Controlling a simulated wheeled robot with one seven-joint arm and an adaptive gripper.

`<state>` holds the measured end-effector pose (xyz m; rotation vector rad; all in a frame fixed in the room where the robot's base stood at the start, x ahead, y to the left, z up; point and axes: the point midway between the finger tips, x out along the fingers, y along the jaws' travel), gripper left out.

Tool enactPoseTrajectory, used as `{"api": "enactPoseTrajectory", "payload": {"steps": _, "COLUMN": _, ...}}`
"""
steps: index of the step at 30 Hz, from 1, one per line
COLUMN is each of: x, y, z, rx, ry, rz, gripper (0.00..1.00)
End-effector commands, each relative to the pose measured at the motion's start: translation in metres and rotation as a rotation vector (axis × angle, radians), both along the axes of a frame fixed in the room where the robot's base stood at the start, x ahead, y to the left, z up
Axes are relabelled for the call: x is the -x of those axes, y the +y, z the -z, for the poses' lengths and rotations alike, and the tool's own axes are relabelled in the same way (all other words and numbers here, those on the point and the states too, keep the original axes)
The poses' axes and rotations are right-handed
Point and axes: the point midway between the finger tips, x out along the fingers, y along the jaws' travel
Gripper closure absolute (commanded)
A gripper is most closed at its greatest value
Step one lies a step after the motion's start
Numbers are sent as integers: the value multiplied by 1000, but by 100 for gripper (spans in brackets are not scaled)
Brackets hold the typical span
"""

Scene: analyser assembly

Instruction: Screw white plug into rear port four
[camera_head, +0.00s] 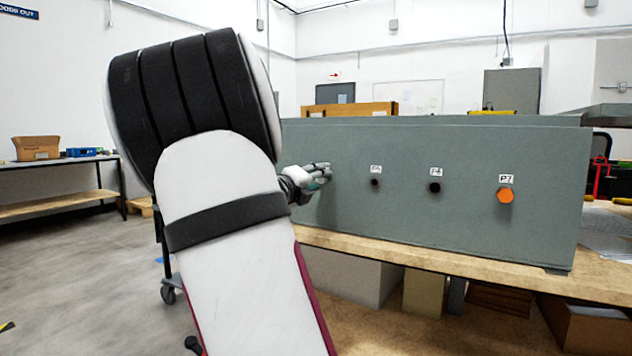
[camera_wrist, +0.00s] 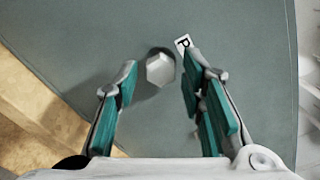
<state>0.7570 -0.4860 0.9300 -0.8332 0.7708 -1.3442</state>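The white plug (camera_wrist: 160,69) has a hexagonal head and sits at a port on the grey panel, with a dark rim or shadow behind it. A label (camera_wrist: 183,44) is beside it; only a "P" reads clearly. My gripper (camera_wrist: 161,80) has its two teal-padded fingers on either side of the plug, with a visible gap on each side, so it is open. In the head view my gripper (camera_head: 318,173) is at the left part of the grey analyser panel (camera_head: 460,152), and the plug cannot be made out there. How deep the plug sits cannot be told.
Right of my gripper, the panel has two dark ports (camera_head: 375,183) (camera_head: 435,188) with small labels, then an orange hex plug (camera_head: 505,195) under a P7 label. The panel stands on a wooden workbench (camera_head: 450,262). Boxes (camera_head: 347,277) sit below it. Open floor lies at left.

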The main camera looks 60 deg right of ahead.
Motion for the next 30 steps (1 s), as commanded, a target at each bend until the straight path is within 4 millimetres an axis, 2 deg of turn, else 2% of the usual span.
{"api": "enactPoseTrajectory", "payload": {"steps": 5, "x": 0, "y": 0, "z": -3, "rx": 4, "ry": 62, "rz": 1, "gripper": 64}}
{"api": "enactPoseTrajectory", "payload": {"steps": 30, "x": 1, "y": 0, "z": -4, "rx": 73, "ry": 923, "rz": 1, "gripper": 64}}
